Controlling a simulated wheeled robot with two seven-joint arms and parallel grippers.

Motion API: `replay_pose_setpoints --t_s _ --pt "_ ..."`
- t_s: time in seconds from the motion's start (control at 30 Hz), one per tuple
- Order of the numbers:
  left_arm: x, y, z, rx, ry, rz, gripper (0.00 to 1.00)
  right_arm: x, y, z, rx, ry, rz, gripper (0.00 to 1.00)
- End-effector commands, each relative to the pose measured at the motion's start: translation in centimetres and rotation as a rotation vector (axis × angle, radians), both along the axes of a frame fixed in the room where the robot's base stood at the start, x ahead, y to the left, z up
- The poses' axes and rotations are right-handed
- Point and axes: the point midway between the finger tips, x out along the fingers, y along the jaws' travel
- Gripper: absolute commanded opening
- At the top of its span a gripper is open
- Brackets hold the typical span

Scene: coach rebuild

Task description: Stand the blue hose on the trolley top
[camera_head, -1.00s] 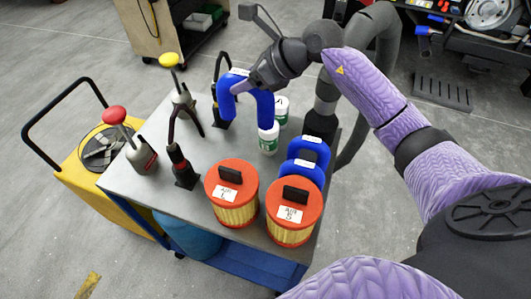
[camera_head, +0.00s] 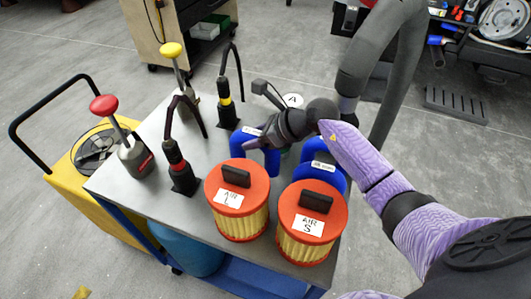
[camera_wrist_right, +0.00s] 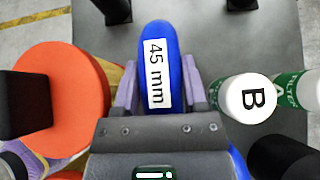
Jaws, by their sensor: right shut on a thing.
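A blue bent hose (camera_head: 270,162) is in the jaws of my right gripper (camera_head: 257,139), over the trolley top (camera_head: 135,192) just behind the left air filter. In the right wrist view, the jaws close on the hose (camera_wrist_right: 158,35) from both sides, and its label reads 45 mm. Its arch points up in the head view. Its lower ends are partly hidden by the filter, so I cannot tell whether they touch the top. A second blue hose (camera_head: 323,177) stands to the right, behind the other filter. My left gripper is out of view.
Two orange-topped filters (camera_head: 237,190) (camera_head: 312,212) stand at the front. A bottle with a white cap marked B (camera_wrist_right: 250,98) is close to the right of the held hose. Black-handled tools (camera_head: 181,172) and a red-knobbed tool (camera_head: 133,152) stand left.

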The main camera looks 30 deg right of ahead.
Motion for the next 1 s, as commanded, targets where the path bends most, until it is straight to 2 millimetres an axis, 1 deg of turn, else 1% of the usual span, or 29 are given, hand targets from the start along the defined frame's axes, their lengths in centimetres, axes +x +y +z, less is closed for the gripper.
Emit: replay_pose_setpoints --t_s 0.03,0.1,0.2,0.43,0.57,0.6,0.67,0.7,0.73,1.0 --pt "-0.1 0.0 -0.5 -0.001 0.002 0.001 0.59 0.0 0.0 -1.3 0.003 0.004 -0.002 0.00" --pt "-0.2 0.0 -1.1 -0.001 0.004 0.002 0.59 0.0 0.0 -2.9 0.004 0.003 -0.002 0.00" --pt "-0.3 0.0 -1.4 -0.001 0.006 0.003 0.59 0.0 0.0 -4.1 0.002 0.001 -0.002 0.00" --pt "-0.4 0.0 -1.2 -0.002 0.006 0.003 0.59 0.0 0.0 -4.0 0.000 -0.001 0.001 0.00" --pt "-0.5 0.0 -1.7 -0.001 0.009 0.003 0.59 0.0 0.0 -4.5 0.000 0.000 0.000 0.00" --pt "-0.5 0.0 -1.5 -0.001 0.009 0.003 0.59 0.0 0.0 -4.4 0.000 0.000 0.000 0.64" --pt "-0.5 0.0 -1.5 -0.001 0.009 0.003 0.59 0.0 0.0 -4.3 0.000 0.000 0.000 0.76" --pt "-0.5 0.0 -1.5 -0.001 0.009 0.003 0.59 0.0 0.0 -4.3 0.000 0.000 0.000 0.85" --pt "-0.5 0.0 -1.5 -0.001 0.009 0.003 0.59 0.0 0.0 -4.3 0.000 0.000 0.000 0.90" --pt "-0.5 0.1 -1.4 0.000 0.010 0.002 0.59 0.0 0.0 -4.2 0.000 0.000 0.000 0.90"
